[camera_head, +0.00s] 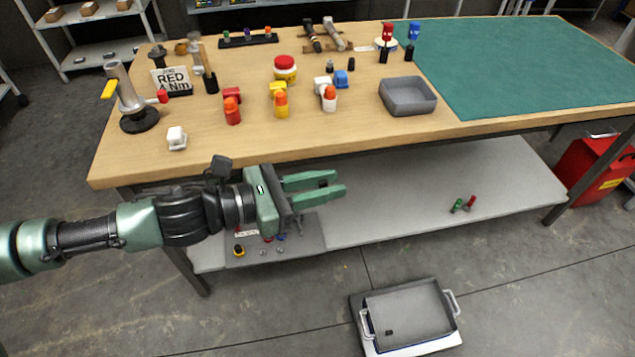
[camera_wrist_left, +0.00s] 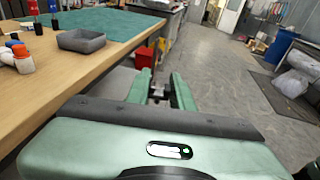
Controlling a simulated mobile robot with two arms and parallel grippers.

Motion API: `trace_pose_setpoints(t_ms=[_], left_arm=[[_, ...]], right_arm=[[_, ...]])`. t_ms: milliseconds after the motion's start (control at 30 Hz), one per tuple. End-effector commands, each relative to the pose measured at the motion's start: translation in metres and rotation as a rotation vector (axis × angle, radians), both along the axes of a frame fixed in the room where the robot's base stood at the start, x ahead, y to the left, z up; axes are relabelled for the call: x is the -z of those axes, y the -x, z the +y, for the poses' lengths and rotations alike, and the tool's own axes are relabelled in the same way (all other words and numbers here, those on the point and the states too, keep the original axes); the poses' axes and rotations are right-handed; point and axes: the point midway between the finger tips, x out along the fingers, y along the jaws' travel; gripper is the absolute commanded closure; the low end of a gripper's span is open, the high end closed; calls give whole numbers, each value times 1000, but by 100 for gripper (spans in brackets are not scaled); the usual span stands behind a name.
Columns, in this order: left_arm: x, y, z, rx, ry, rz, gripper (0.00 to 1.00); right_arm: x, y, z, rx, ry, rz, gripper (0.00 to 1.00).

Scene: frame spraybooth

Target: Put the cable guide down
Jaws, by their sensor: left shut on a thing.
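My left gripper (camera_head: 339,184) reaches in from the left in front of the wooden workbench, above the grey lower shelf in the picture. It is shut on a small dark thing (camera_head: 323,183), which looks like the cable guide. In the left wrist view the dark thing (camera_wrist_left: 158,92) shows between the two green fingers of my left gripper (camera_wrist_left: 161,78). The fingers hide most of it. The grey tray with white handles (camera_head: 452,347) stands on the floor at the lower right, apart from the gripper. My right gripper is not in view.
The workbench top (camera_head: 330,140) holds several bottles, a grey open bin (camera_head: 408,112) and a green mat (camera_head: 500,60). The lower shelf (camera_head: 400,195) is mostly bare, with small green and red parts (camera_head: 463,204).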

Motion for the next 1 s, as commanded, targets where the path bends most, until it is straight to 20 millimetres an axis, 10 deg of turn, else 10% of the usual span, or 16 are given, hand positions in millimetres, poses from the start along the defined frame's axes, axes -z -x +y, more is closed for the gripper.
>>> trace_pose_setpoints(t_ms=[1000], left_arm=[[-66, -11, -18, -684, 10, 0, 100]], right_arm=[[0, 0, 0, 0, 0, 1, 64]])
